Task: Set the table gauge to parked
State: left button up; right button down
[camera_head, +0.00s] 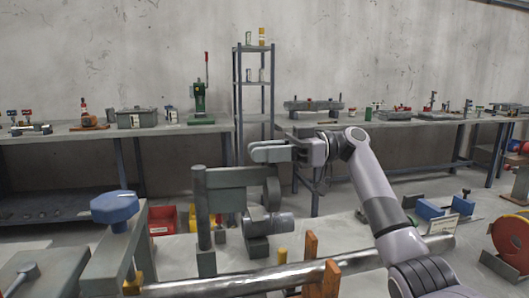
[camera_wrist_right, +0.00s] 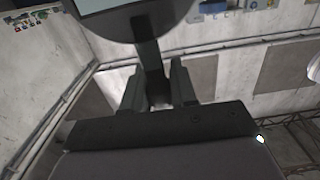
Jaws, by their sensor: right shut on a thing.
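My right gripper (camera_head: 264,151) is in the middle of the head view, its fingers pointing left. It is just above a grey-green post with a side arm (camera_head: 236,178) and a round end. In the right wrist view the fingers (camera_wrist_right: 159,88) are closed on a dark narrow bar (camera_wrist_right: 148,52). The bar runs up to a round dark disc with a pale face (camera_wrist_right: 135,5), cut off by the top edge. I cannot tell for sure whether this is the table gauge, and no reading is legible. My left gripper is not in view.
A shiny horizontal bar (camera_head: 240,282) crosses the front, with brown brackets (camera_head: 311,248). A blue knob (camera_head: 114,207) on a grey clamp stands at front left. A red bin (camera_head: 162,219) is behind it. A reel (camera_head: 511,236) stands at right. Benches line the back wall.

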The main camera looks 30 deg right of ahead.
jog(key=shift+d+r, duration=0.2)
jog(key=shift+r, duration=0.35)
jog(key=c, duration=0.9)
grip_release()
jog(key=shift+s+f, duration=0.1)
jog(key=shift+f, duration=0.05)
jog(key=shift+f, duration=0.1)
jog(key=v, duration=0.7)
